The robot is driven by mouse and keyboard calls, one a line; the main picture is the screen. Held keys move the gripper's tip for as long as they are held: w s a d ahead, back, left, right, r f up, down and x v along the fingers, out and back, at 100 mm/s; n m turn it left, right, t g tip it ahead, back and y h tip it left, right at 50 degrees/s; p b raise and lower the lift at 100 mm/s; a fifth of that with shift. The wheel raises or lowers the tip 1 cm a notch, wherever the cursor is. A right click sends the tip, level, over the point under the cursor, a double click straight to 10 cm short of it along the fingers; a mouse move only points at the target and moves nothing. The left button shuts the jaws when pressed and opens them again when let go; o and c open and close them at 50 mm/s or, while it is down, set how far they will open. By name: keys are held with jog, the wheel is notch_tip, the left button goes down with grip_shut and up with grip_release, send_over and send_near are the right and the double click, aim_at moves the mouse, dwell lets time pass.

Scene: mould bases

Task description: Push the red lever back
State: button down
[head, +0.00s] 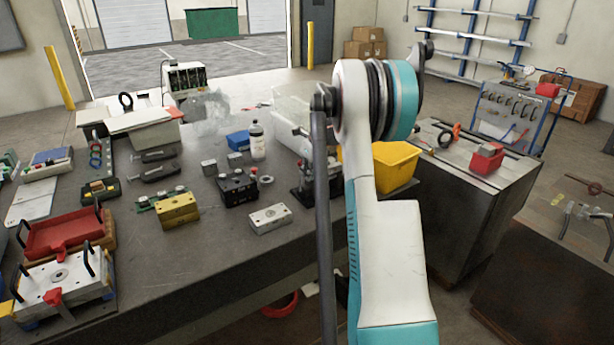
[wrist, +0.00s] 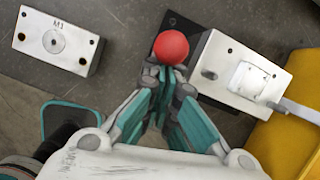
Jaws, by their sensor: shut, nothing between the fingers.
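The red ball knob (wrist: 171,47) of the lever shows at the top middle of the wrist view. Its shaft is hidden beneath the knob and my fingers. My gripper (wrist: 165,76) is shut and empty, its fingertips right below the knob in the picture; I cannot tell whether they touch it. A pale metal block (wrist: 238,72) with a square plate and a dark base stands right of the knob.
A light plate marked M1 (wrist: 58,42) lies left on the dark bench, also visible in the head view (head: 270,218). A yellow bin (wrist: 292,143) is close at the right, behind my arm in the head view (head: 397,165). Several metal blocks and a white bottle (head: 257,142) stand farther left.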

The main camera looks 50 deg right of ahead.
jog(key=shift+w+d+r+p, duration=0.15)
jog(key=shift+w, duration=0.45)
jog(key=shift+w+d+r+p, duration=0.15)
jog(key=shift+w+d+r, duration=0.05)
jog(key=shift+w, duration=0.35)
jog(key=shift+w+d+r+p, duration=0.15)
jog(key=shift+w, duration=0.6)
jog(key=shift+s+r, duration=0.1)
jog(key=shift+s, duration=0.5)
jog(key=p+v, duration=0.2)
jog(key=v, duration=0.9)
jog(key=shift+w+d+r, duration=0.2)
jog(key=shift+w+d, duration=0.05)
jog(key=shift+d, duration=0.2)
